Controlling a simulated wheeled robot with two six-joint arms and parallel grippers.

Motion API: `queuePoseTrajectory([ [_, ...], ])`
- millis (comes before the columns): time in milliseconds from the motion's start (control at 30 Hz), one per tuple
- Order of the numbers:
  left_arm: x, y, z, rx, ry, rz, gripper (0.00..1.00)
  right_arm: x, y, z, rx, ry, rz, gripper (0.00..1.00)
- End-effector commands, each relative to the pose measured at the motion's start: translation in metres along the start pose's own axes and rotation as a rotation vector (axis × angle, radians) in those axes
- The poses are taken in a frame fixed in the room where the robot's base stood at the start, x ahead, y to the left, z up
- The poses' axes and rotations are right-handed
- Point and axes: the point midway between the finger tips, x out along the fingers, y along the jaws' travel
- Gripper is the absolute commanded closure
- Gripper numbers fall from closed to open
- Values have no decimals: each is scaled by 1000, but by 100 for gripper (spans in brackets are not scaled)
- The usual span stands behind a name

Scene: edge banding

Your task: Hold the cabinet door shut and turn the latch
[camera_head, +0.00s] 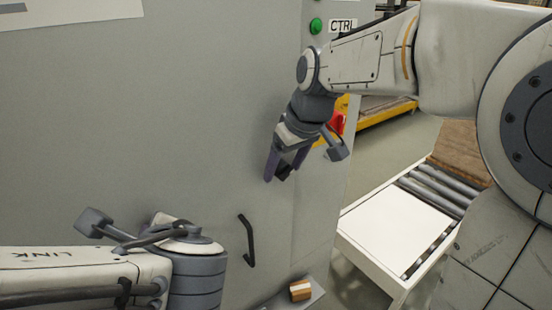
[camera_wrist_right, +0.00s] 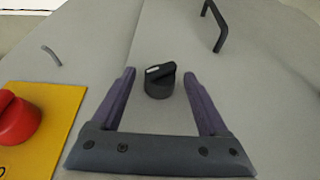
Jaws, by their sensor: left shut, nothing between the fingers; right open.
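The grey cabinet door (camera_head: 120,130) fills the left of the head view and looks closed. Its black bar handle (camera_head: 247,241) is at the lower middle and also shows in the right wrist view (camera_wrist_right: 220,30). The latch, a round black knob with a white-marked pointer (camera_wrist_right: 158,82), sits between the spread fingers of my right gripper (camera_wrist_right: 158,88). The fingers appear apart from it on both sides. In the head view, my right gripper (camera_head: 284,168) points down at the cabinet front. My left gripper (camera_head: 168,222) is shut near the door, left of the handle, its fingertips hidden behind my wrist.
A red button on a yellow plate (camera_wrist_right: 52,112) is left of the latch in the right wrist view. A green button (camera_head: 316,25) is above my right gripper. A roller conveyor with a white panel (camera_head: 393,222) stands right of the cabinet. A small block (camera_head: 301,290) is below.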

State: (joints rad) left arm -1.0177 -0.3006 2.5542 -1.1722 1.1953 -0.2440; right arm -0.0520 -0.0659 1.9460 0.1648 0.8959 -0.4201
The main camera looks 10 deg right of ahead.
Motion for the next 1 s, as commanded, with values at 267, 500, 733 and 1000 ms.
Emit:
queuePoseTrajectory([
  [267,0,-2,2,0,-9,-6,100,0,0,0,0,0,0,91],
  [500,0,-2,2,0,-9,-6,100,-1,0,0,-4,-1,10,100],
  [733,0,-2,2,0,-9,-6,100,0,-2,1,-37,-6,83,100],
  [1000,1,-2,2,1,-9,-6,100,1,-6,2,-123,-7,274,100],
])
